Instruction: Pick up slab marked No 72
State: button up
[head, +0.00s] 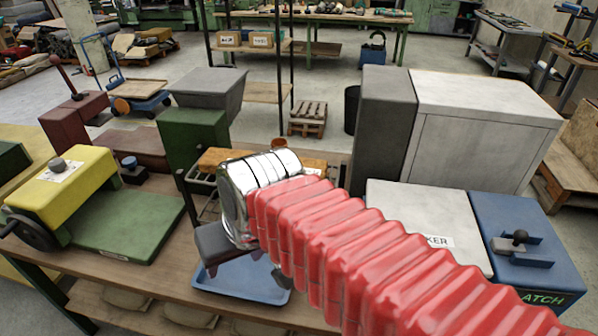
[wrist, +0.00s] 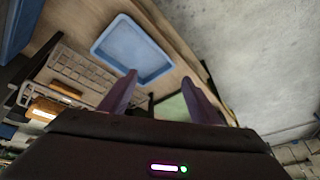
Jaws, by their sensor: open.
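I cannot make out any slab with a readable No 72 mark in either view. An orange-brown block (head: 262,160) lies at the back of the bench, behind my arm. What looks like an orange piece with a pale patch (wrist: 48,107) shows at the left of the wrist view. My gripper (wrist: 160,97) is open, its two dark fingers apart with nothing seen held between them. In the head view the gripper is mostly hidden by the chrome cuff and red bellows of my arm. It hangs over the bench near the blue tray.
An empty-looking blue tray (head: 240,281) lies at the bench's front edge; it also shows in the wrist view (wrist: 132,49). A yellow-green machine (head: 64,188) stands left. A grey cabinet (head: 478,125) and a blue machine (head: 530,245) stand right. The wooden bench top (head: 160,271) is bare left of the tray.

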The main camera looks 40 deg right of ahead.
jog(key=o, duration=0.7)
jog(key=w+d+m+y, duration=0.1)
jog(key=d+m, duration=0.1)
jog(key=m, duration=0.1)
jog(key=w+d+m+g+y, duration=0.1)
jog(key=w+d+m, duration=0.1)
jog(key=m, duration=0.1)
jog(key=w+d+m+y, duration=0.1)
jog(key=d+m, duration=0.1)
jog(key=m, duration=0.1)
jog(key=shift+w+d+g, duration=0.35)
jog(key=shift+w+g, duration=0.05)
jog(key=shift+o, duration=0.2)
jog(key=m+t+y, duration=0.5)
jog(key=m+t, duration=0.3)
jog(key=m, duration=1)
send_near(317, 168)
jog(key=a+r, duration=0.1)
jog(key=r, duration=0.1)
jog(key=shift+w+a+f, duration=0.1)
jog(key=shift+w, duration=0.25)
jog(key=x, duration=0.7)
jog(key=shift+w+a+f, duration=0.1)
jog(key=shift+w+f, duration=0.15)
jog(key=shift+w, duration=0.05)
jog(key=shift+w+a+f+h, duration=0.15)
jog(key=shift+w+a+h, duration=0.05)
jog(key=shift+w+h, duration=0.15)
